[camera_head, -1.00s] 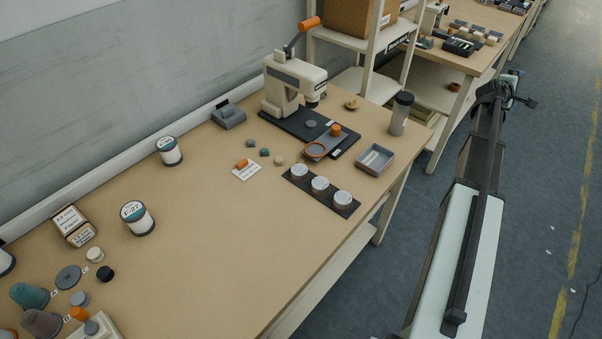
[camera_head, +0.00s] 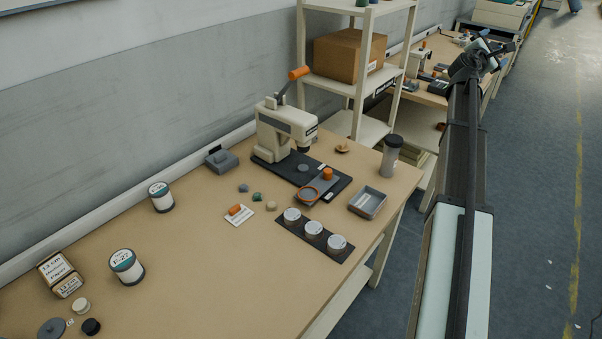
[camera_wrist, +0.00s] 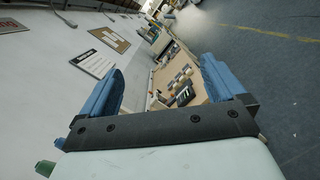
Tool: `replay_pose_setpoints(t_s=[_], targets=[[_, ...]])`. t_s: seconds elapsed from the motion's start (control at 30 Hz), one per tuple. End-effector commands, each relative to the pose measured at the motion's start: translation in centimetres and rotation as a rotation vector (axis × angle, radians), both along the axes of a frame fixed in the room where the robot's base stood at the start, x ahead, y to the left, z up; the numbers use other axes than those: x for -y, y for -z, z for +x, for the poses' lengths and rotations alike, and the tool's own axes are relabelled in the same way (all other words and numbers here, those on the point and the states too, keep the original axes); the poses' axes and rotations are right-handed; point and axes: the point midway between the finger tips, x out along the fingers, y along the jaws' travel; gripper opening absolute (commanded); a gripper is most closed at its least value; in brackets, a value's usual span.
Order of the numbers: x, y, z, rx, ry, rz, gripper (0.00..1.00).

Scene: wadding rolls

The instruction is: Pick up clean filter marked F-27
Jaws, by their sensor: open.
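A white cylinder with dark bands and a label reading F-27 (camera_head: 126,267) stands on the left part of the bench in the head view. A similar white cylinder (camera_head: 161,197) stands behind it near the wall; its marking is too small to read. My gripper (camera_wrist: 163,68) shows in the wrist view with its two blue fingers wide apart and nothing between them. It points toward a far bench, away from the F-27 cylinder, which is not in the wrist view.
Boxes (camera_head: 60,274) sit left of the F-27 cylinder. A press (camera_head: 285,130), a grey tray (camera_head: 368,202), a dark strip with three round white-topped pieces (camera_head: 313,229) and a tall grey container (camera_head: 390,156) occupy the right. A shelf (camera_head: 346,88) stands behind. The bench's front middle is clear.

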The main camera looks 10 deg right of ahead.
Motion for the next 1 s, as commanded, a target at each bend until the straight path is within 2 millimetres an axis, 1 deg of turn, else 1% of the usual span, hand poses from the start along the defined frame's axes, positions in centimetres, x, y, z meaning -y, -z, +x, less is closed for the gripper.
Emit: replay_pose_setpoints(t_s=[0.03,0.07,0.1,0.17,0.2,0.27,0.3,0.37,0.4,0.47,0.5,0.57,0.6,0.67,0.7,0.73,0.77,0.8,0.87,0.9,0.97,1.0], targets=[[-2.5,-0.4,1.3,-0.010,-0.026,-0.007,0.97],[-4.0,-0.6,2.0,-0.019,-0.040,-0.015,0.97],[-6.0,-0.9,2.9,-0.029,-0.059,-0.023,0.97],[-9.0,-1.3,4.2,-0.045,-0.089,-0.036,0.97],[-11.1,-1.6,5.0,-0.057,-0.109,-0.045,0.97],[-14.2,-1.9,6.1,-0.074,-0.137,-0.059,0.97],[-16.2,-2.2,6.8,-0.083,-0.157,-0.067,0.97],[-19.4,-2.6,7.7,-0.099,-0.185,-0.083,0.97],[-21.4,-2.9,8.3,-0.109,-0.205,-0.094,0.97],[-24.6,-3.3,9.0,-0.124,-0.234,-0.110,0.97],[-26.7,-3.5,9.4,-0.133,-0.254,-0.120,0.97],[-29.9,-3.9,9.9,-0.148,-0.283,-0.136,0.97],[-32.0,-4.1,10.2,-0.158,-0.303,-0.146,0.97],[-35.3,-4.5,10.5,-0.171,-0.332,-0.164,0.97],[-37.4,-4.7,10.7,-0.180,-0.352,-0.176,0.97],[-39.0,-5.0,10.8,-0.187,-0.366,-0.185,0.97],[-40.6,-5.2,10.8,-0.193,-0.380,-0.194,0.97],[-42.7,-5.4,10.8,-0.201,-0.400,-0.206,0.97],[-45.9,-5.8,10.8,-0.213,-0.429,-0.225,0.97],[-48.0,-6.0,10.7,-0.222,-0.450,-0.238,0.97],[-51.2,-6.3,10.4,-0.234,-0.479,-0.257,0.97],[-53.3,-6.5,10.2,-0.241,-0.498,-0.267,0.97]])
